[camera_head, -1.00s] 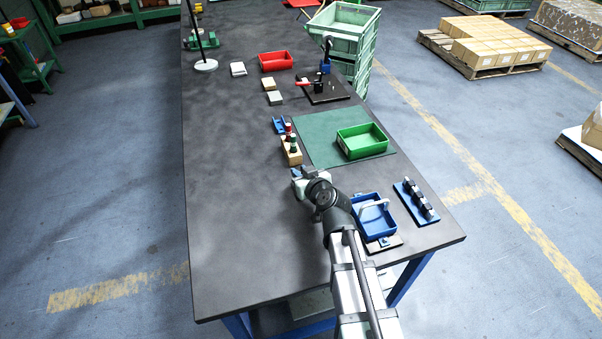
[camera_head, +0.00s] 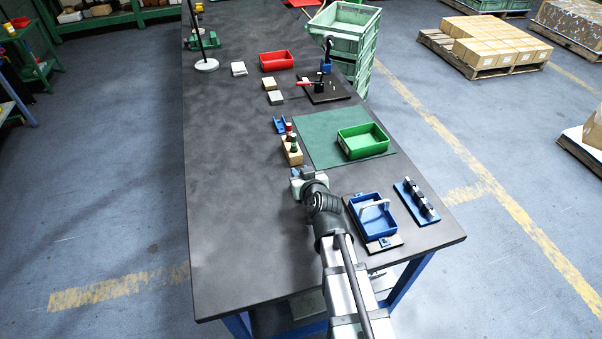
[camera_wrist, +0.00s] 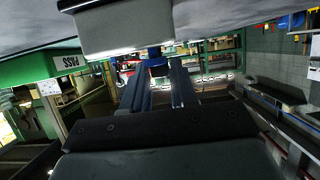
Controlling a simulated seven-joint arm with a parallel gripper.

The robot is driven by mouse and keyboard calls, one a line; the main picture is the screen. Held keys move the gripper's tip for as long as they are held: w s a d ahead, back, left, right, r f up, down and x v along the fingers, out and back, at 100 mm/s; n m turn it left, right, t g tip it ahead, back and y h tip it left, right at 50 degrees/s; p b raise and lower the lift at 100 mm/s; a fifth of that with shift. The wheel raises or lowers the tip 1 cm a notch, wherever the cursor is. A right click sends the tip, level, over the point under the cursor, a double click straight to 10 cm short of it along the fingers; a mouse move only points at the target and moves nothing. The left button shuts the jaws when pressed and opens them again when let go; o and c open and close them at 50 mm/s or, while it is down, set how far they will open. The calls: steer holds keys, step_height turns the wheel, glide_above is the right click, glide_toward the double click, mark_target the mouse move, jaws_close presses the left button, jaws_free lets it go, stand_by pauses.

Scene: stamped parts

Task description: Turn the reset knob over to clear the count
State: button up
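My gripper (camera_head: 299,181) is low over the table, left of the blue tray and in front of the wooden block. In the wrist view, which looks upside down, its two dark fingers (camera_wrist: 160,85) stand apart. A small blue piece (camera_wrist: 156,62), possibly the reset knob, shows between or just beyond their tips; I cannot tell if they touch it. A small blue part also shows at the gripper's tip in the head view (camera_head: 296,172). A pale grey block (camera_wrist: 122,27) is close by at the top of the wrist view, possibly the counter's housing. No count can be read.
Beside my arm are a blue tray (camera_head: 361,221) with a handle and a blue rack (camera_head: 405,187) of dark parts. Ahead are a wooden block (camera_head: 286,157) with bottles and a green tray (camera_head: 345,150) on a green mat (camera_head: 315,126). The table's left side is clear.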

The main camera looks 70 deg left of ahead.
steer(key=o, duration=0.3)
steer(key=shift+d+r, duration=0.1)
steer(key=v, duration=1.1)
steer(key=shift+d+r, duration=0.1)
steer(key=shift+d, duration=0.3)
